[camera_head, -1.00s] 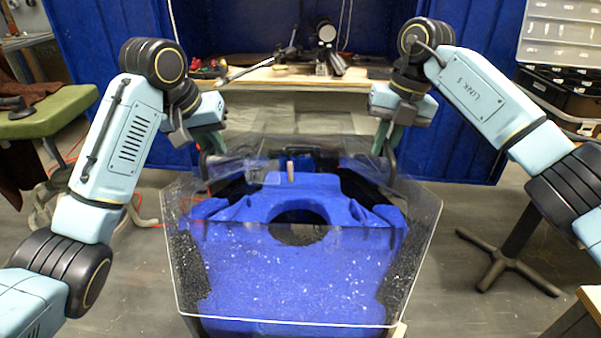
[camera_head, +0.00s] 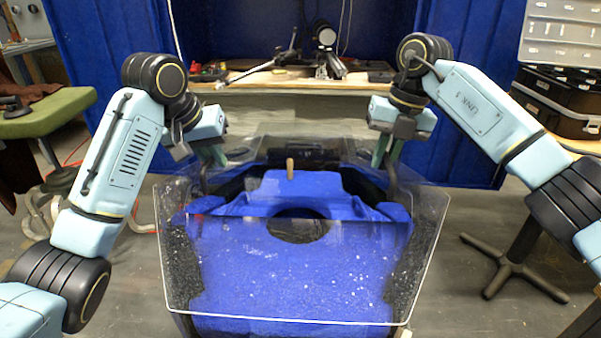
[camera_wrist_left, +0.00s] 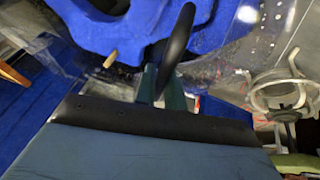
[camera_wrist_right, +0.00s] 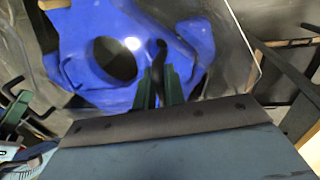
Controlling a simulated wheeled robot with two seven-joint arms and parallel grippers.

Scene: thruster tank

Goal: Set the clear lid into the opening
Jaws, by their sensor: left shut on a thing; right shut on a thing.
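The clear lid (camera_head: 300,290) is a see-through panel with a bright rim, spread over the blue body (camera_head: 310,185) in the middle of the head view. A round dark hole (camera_head: 297,226) shows in the blue body, partly through the clear sheet. My left gripper (camera_head: 208,165) is shut on a dark curved handle, seen in the left wrist view (camera_wrist_left: 178,45). My right gripper (camera_head: 385,158) is shut on a matching handle, seen in the right wrist view (camera_wrist_right: 158,65). I cannot tell whether the lid touches the body below; its back edge is hard to see.
A small tan peg (camera_head: 290,168) stands up at the back of the blue body. Behind is a workbench (camera_head: 270,82) with tools. A green stool seat (camera_head: 50,110) is at left, and a black stand base (camera_head: 510,275) at right.

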